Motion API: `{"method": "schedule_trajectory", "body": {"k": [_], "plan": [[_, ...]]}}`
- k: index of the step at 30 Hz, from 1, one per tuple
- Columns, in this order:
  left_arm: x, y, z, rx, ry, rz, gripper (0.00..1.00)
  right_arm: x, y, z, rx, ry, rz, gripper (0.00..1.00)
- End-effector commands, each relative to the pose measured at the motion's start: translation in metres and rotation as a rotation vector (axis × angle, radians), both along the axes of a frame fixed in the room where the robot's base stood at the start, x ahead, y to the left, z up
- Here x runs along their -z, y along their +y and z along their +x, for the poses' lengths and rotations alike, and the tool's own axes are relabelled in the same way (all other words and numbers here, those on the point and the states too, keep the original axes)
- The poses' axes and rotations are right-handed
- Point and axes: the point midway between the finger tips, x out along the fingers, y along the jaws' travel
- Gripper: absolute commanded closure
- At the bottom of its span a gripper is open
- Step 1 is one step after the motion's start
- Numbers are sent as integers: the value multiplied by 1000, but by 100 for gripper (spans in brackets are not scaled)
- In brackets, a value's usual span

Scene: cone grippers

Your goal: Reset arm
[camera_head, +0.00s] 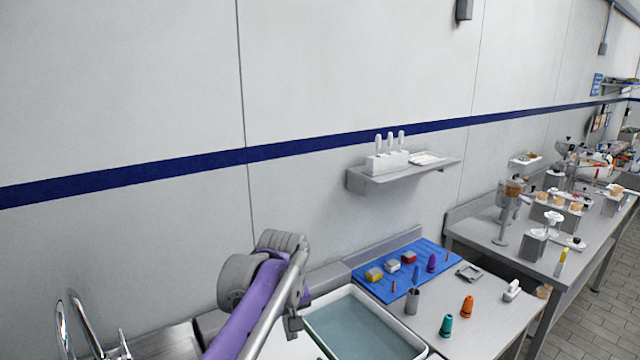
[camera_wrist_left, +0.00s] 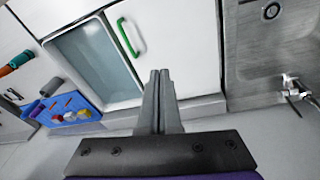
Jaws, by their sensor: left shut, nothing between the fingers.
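My left arm, purple and grey, rises from the bottom of the head view with its wrist bent over beside the tray. My left gripper (camera_head: 293,326) points down near the tray's left edge. In the left wrist view its two grey fingers (camera_wrist_left: 160,76) lie together, shut with nothing between them. My right gripper is not in view.
A white tray (camera_head: 338,298) with a bluish floor stands on the counter. A blue mat (camera_head: 440,254) holds small blocks and pegs. A green handle (camera_wrist_left: 132,38) and a metal sink (camera_wrist_left: 250,65) show in the wrist view.

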Motion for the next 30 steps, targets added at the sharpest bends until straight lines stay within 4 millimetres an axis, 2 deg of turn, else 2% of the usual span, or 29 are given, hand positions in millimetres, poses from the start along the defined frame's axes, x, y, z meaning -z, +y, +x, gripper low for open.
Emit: {"method": "schedule_trajectory", "body": {"k": [1,3,8,11,18,21,24,30], "plan": [[1,13,-16,19,-24,-1,100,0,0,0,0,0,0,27],[5,28,-36,52,-58,0,100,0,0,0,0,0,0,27],[23,58,-84,127,-140,14,100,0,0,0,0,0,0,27],[39,74,-116,173,-191,30,100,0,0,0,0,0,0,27],[92,104,-188,271,-306,85,100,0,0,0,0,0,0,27],[112,111,-209,303,-340,109,100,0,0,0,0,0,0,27],[126,115,-222,324,-364,127,100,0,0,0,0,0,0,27],[134,118,-229,336,-377,137,100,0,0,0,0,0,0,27]]}}
